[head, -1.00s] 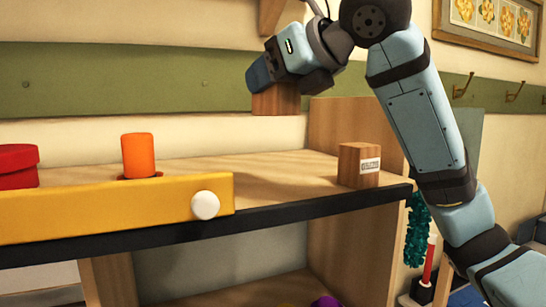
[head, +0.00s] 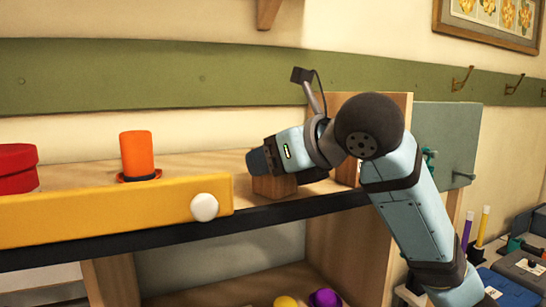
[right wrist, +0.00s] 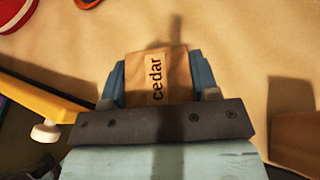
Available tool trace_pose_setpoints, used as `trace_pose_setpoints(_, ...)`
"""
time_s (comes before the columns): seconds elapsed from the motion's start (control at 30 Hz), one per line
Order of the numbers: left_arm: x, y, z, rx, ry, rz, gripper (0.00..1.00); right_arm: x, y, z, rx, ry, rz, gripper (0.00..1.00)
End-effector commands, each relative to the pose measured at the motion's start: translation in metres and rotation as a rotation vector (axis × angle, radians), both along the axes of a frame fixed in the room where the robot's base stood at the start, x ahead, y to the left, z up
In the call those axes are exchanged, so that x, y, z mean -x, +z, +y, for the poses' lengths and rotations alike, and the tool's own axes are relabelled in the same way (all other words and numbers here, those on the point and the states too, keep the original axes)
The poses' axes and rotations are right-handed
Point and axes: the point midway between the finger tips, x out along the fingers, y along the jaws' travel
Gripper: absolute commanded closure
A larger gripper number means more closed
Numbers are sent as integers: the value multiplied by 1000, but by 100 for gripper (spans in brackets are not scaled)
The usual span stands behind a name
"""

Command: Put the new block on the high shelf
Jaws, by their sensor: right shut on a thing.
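My right gripper (head: 276,170) is shut on a brown wooden block (head: 272,187). In the right wrist view the held block (right wrist: 174,68) has a label reading "cedar" and sits between the two blue fingers (right wrist: 158,80). In the head view it is low over the wooden upper shelf (head: 220,163), near the front edge; I cannot tell whether it touches the board. A second wooden block (head: 346,172) stands to its right, mostly hidden behind my right arm. Its side also shows in the right wrist view (right wrist: 297,135), apart from the gripper. My left gripper is out of view.
A yellow bar (head: 110,213) with a white knob (head: 204,207) runs along the shelf's front left. Behind it stand an orange top hat (head: 138,150) and a red round box (head: 17,168). A wooden side panel (head: 395,102) rises at the right. Balls (head: 324,298) lie on the lower shelf.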

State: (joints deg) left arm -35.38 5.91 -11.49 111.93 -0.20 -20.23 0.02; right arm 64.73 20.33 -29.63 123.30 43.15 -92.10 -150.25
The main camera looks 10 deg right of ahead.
Motion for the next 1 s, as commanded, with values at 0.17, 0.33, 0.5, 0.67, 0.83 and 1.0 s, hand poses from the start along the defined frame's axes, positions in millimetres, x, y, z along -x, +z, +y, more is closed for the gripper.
trace_pose_setpoints(0.17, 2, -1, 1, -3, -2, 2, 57, 0, -2, 0, 1, 0, -1, 74)
trace_pose_setpoints(0.33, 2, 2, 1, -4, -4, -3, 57, 0, -3, 0, 0, 1, 0, 20)
trace_pose_setpoints(0.5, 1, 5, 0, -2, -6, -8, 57, 0, -3, 0, 0, 1, 0, 20)
trace_pose_setpoints(0.67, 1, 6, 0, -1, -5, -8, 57, 0, 2, 0, -1, 1, 1, 20)
trace_pose_setpoints(0.83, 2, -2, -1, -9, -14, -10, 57, 19, 9, -14, 1, -1, -5, 20)
trace_pose_setpoints(1.0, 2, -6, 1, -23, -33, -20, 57, 49, 23, -33, 1, -3, -6, 20)
